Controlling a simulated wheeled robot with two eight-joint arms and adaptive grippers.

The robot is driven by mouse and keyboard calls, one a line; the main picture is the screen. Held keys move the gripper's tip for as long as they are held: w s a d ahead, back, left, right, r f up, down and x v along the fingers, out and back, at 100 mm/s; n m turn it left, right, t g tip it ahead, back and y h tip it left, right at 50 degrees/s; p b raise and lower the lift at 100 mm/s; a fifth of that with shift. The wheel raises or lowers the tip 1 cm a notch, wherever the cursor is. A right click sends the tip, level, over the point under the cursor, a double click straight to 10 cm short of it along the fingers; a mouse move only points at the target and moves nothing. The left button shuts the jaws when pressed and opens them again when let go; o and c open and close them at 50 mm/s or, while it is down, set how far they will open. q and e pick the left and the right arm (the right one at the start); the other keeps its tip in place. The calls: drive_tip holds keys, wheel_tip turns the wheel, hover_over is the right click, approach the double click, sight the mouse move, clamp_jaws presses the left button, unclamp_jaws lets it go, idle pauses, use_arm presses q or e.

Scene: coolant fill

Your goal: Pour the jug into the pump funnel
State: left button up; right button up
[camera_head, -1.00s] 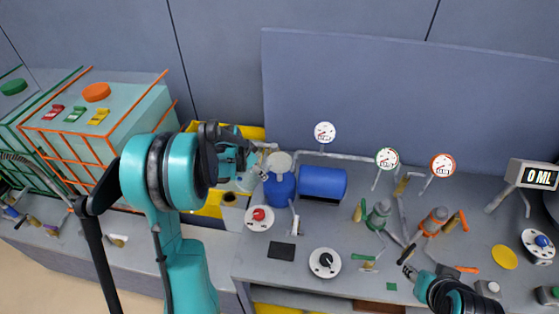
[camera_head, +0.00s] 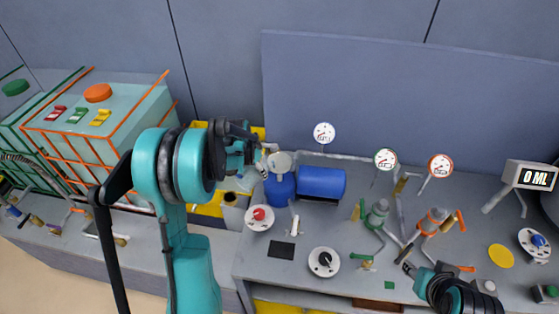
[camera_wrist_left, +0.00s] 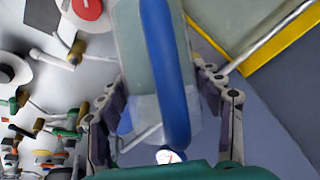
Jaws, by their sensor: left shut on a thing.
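My left gripper (camera_head: 252,156) is shut on the jug, beside the blue pump. In the left wrist view the jug is a pale, see-through body (camera_wrist_left: 133,45) with a blue handle (camera_wrist_left: 170,75) between my fingers (camera_wrist_left: 165,125). In the head view the jug is mostly hidden by my arm and gripper. The pump funnel (camera_head: 280,160) is a pale round piece on top of the upright blue pump body (camera_head: 280,188), just right of my left gripper. My right gripper (camera_head: 406,266) is low over the bench; whether its fingers are open is unclear.
A blue horizontal tank (camera_head: 322,182) lies right of the pump. A red-knobbed dial (camera_head: 259,217) and a black-knobbed dial (camera_head: 324,262) sit in front. Green (camera_head: 377,213) and orange (camera_head: 433,221) valves with gauges stand further right. The display (camera_head: 530,175) reads 0 ML. A yellow-edged tray (camera_head: 207,208) is behind my left arm.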

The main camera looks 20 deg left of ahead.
sight(245, 185)
use_arm(q)
drive_tip(key=shift+r+p, duration=0.25)
drive_tip(key=shift+p, duration=0.1)
drive_tip(key=shift+w+d+r+g+y, duration=0.15)
drive_tip(key=shift+r+g+y, duration=0.3)
drive_tip(key=shift+g, duration=0.35)
idle(1.2)
